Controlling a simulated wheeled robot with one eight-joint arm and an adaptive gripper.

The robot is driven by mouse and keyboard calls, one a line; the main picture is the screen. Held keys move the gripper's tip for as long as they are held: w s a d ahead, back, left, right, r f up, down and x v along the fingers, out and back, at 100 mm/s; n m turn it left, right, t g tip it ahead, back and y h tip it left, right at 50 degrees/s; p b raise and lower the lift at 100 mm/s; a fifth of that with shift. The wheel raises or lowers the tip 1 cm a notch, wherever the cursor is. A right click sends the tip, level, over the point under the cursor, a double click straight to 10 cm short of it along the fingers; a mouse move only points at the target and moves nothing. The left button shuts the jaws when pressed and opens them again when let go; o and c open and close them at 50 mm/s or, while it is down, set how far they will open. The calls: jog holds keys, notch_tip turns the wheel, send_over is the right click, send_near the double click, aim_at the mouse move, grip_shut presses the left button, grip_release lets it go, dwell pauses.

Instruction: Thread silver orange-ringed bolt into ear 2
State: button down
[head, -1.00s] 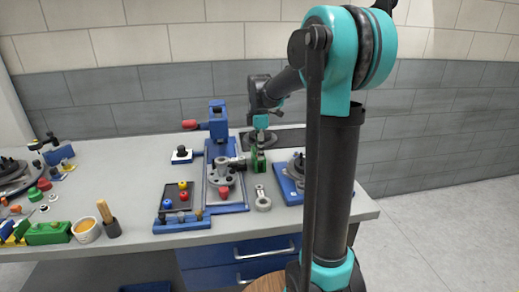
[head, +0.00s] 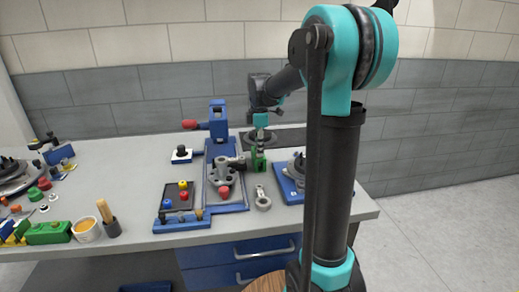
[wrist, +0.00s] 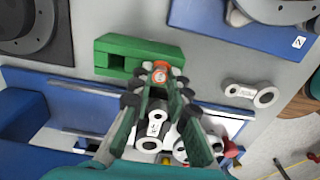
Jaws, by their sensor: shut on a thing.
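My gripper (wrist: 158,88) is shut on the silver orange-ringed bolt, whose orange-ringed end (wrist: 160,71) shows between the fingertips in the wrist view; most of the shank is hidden. In the head view my gripper (head: 260,148) is by the green block (head: 258,161). The green block (wrist: 125,54) lies just beyond the fingertips in the wrist view. The grey casting (head: 222,174) sits on the blue fixture (head: 238,207). Part of the casting, a silver ear (wrist: 155,128), shows between my fingers. I cannot tell which ear is ear 2.
A loose grey link (head: 262,200) lies right of the fixture. A blue plate (head: 287,188) with a dark part is farther right. A blue clamp post (head: 218,122) with a red handle stands behind the casting. A small tray (head: 168,196) with coloured knobs is at left.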

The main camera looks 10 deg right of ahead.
jog(key=shift+r, duration=3.5)
